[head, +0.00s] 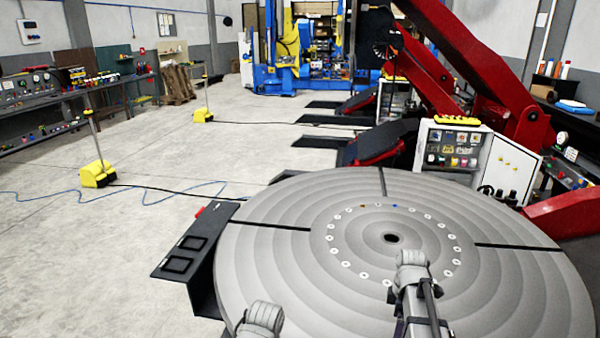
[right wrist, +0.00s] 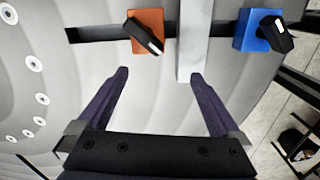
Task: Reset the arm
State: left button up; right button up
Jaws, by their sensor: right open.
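In the right wrist view, a pale grey bar (right wrist: 195,45) reaches in from the top over the grey disc. An orange block (right wrist: 148,17) with a black handle stands left of the bar, and a blue block (right wrist: 247,30) with a black handle stands to its right. My right gripper (right wrist: 158,75) is open and empty, its fingers apart below the orange block and the bar. The head view shows the large round grey positioner table (head: 300,262) with parts of my arms over its near side. My left gripper is not visible, and I cannot make out the blocks there.
A black control box (head: 185,255) sits at the table's left edge. A white cabinet (head: 450,148) and red machine arms (head: 475,60) stand behind it. Yellow-based posts (head: 97,174) and a blue cable lie on the floor at left. Much of the floor between is clear.

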jog(key=s+a+m, duration=0.1)
jog(key=a, duration=0.3)
jog(key=s+a+m, duration=0.2)
jog(key=a, duration=0.3)
jog(key=s+a+m, duration=0.1)
jog(key=s+a, duration=0.1)
jog(key=a, duration=0.3)
jog(key=shift+s+a, duration=0.2)
jog(key=s+a+m, duration=0.2)
jog(key=a, duration=0.1)
jog(key=s+a+m, duration=0.2)
jog(key=s+a, duration=0.1)
jog(key=a, duration=0.1)
jog(key=s+a+m+h, duration=0.1)
jog(key=s+a+m, duration=0.1)
jog(key=s+a, duration=0.1)
jog(key=shift+s+a, duration=0.1)
jog(key=shift+a, duration=0.25)
jog(key=shift+c, duration=0.2)
